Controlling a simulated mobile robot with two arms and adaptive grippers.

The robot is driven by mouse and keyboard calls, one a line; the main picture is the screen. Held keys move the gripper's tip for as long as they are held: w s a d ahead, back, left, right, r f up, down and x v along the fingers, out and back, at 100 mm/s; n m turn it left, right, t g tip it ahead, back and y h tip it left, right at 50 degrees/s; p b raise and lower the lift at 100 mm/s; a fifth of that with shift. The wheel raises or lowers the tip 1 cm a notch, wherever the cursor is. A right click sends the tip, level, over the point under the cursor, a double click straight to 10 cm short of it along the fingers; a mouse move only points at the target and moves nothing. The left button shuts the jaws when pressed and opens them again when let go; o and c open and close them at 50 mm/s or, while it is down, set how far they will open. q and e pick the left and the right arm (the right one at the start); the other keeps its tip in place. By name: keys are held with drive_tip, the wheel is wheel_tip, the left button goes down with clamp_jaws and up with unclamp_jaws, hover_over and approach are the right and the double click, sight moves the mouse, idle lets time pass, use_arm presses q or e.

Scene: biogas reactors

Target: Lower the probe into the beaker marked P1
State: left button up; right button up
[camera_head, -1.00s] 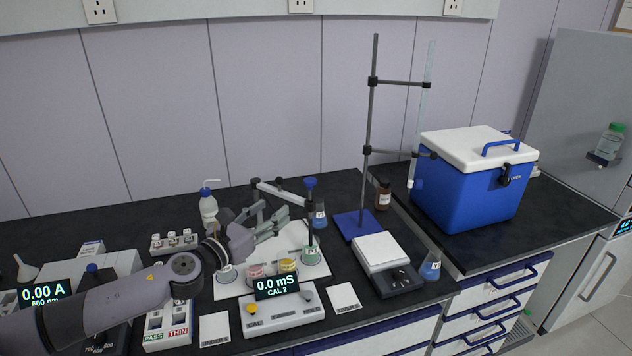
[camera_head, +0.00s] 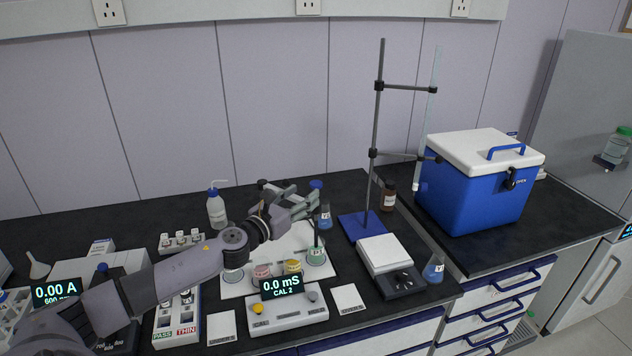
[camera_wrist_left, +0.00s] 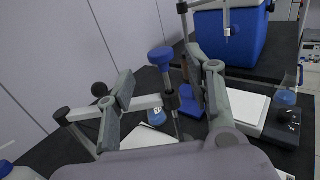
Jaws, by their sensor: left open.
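The probe has a blue cap (camera_head: 316,184) and a dark stem whose lower end is at the green-banded beaker (camera_head: 316,257) on the white mat. My left gripper (camera_head: 291,197) is open just left of the cap. In the left wrist view the blue cap (camera_wrist_left: 161,57) appears between the two spread fingers (camera_wrist_left: 159,68), beyond or between their tips; I cannot tell the depth. A pink-banded beaker (camera_head: 262,272), a yellow-banded beaker (camera_head: 292,267) and a pale beaker (camera_head: 233,275) stand left of the green one. Their marks are too small to read. My right gripper is out of view.
The meter (camera_head: 287,308) reads 0.0 mS, CAL 2, in front of the beakers. A blue-liquid flask (camera_head: 325,217) stands close behind the probe. A wash bottle (camera_head: 216,210) is left, a retort stand (camera_head: 376,130) and balance (camera_head: 385,255) right, and a blue cooler (camera_head: 475,195) farther right.

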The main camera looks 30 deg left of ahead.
sight(312, 187)
use_arm(q)
drive_tip(key=shift+w+d+p, duration=0.15)
drive_tip(key=shift+w+p, duration=0.65)
drive_tip(key=shift+w, duration=2.7)
clamp_jaws()
